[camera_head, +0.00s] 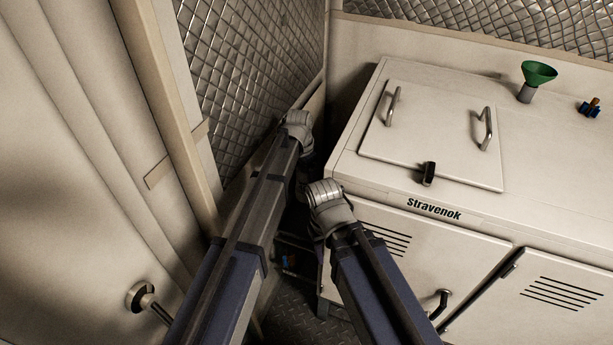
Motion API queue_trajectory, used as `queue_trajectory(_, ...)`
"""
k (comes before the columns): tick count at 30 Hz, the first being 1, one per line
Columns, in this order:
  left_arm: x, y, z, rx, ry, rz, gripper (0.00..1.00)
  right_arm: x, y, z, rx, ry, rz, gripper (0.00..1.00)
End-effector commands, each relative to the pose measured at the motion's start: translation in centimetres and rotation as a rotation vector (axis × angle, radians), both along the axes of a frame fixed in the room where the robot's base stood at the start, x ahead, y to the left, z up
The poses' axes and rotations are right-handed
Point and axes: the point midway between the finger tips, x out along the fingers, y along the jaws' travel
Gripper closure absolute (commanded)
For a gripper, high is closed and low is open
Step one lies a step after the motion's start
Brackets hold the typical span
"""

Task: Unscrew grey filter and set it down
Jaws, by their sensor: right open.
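I cannot make out a grey filter for certain. A short grey cylinder (526,93) stands upright on the cabinet top at the upper right, under a green funnel (539,72). My right arm's pale grey end (330,205) is by the cabinet's front left corner, well apart from that cylinder. The right gripper is open, but its fingers are hard to make out there. My left arm's end (298,126) reaches farther back, beside the quilted wall. Its fingers are hidden, and I see nothing held.
The cream cabinet (565,185) has a closed two-handled lid (432,130) and front doors with vents. A quilted metal wall (262,75) bounds the left. A narrow, dark gap lies between wall and cabinet.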

Motion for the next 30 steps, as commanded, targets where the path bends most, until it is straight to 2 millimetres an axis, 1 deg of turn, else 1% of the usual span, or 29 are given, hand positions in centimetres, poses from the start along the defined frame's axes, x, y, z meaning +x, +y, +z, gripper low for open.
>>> queue_trajectory(3,-0.02,0.07,0.00,0.001,-0.001,0.159,0.95,0.00,0.00,0.00,0.000,0.000,0.000,0.50)
queue_trajectory(21,0.06,0.28,-0.02,0.002,0.000,0.959,0.95,0.00,0.00,-0.02,0.000,0.000,0.000,0.50)
queue_trajectory(25,0.08,0.37,-0.03,0.002,-0.001,1.099,0.95,0.00,0.00,-0.03,0.000,0.000,0.000,0.50)
queue_trajectory(30,0.04,0.40,-0.03,0.002,0.000,1.177,0.95,0.00,0.00,-0.03,0.000,0.000,0.000,0.50)
